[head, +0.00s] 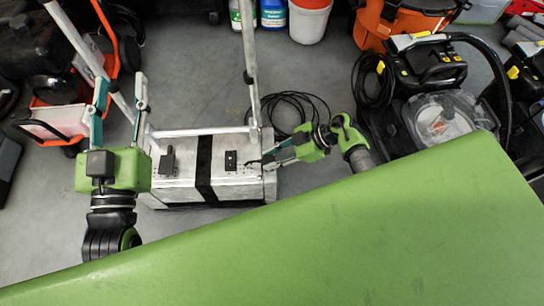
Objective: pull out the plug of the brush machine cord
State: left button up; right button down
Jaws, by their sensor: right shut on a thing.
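The brush machine is a silvery box (228,180) with a black band across its middle and a tall tubular handle (250,60). A black cord (312,97) lies coiled on the floor behind its right end. My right gripper (256,162) reaches in from the right at the box's right end. It is shut on a small dark thing that looks like the plug, mostly hidden by the fingers. I cannot tell whether the plug sits in its socket. My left gripper (122,82) is open and empty, its fingers spread beside the handle's left tube.
A black and grey vacuum machine (440,115) stands at the right, with an orange machine (395,22) behind it. Bottles (273,14) and a white bucket (309,22) stand at the back. Orange-framed equipment (57,118) is at the left. Grey floor is clear around the cord.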

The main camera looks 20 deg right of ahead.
pick_arm(q)
jog(key=shift+f, duration=0.3)
jog(key=shift+w+f+g, duration=0.1)
jog(key=shift+f+g, duration=0.05)
jog(key=shift+g, duration=0.15)
jog(key=shift+r+t, duration=0.5)
jog(key=shift+r, duration=0.25)
pick_arm(e)
jog(key=shift+f, duration=0.35)
pick_arm(q)
jog(key=shift+s+r, duration=0.2)
jog(key=shift+r, duration=0.05)
pick_arm(e)
jog(key=shift+f, duration=0.1)
pick_arm(q)
jog(key=shift+r, duration=0.15)
jog(key=shift+s+d+r+h, duration=0.1)
jog(key=shift+r+h, duration=0.2)
pick_arm(e)
jog(key=shift+f, duration=0.1)
jog(key=c, duration=1.6)
grip_release()
pick_arm(q)
jog(key=shift+t, duration=0.3)
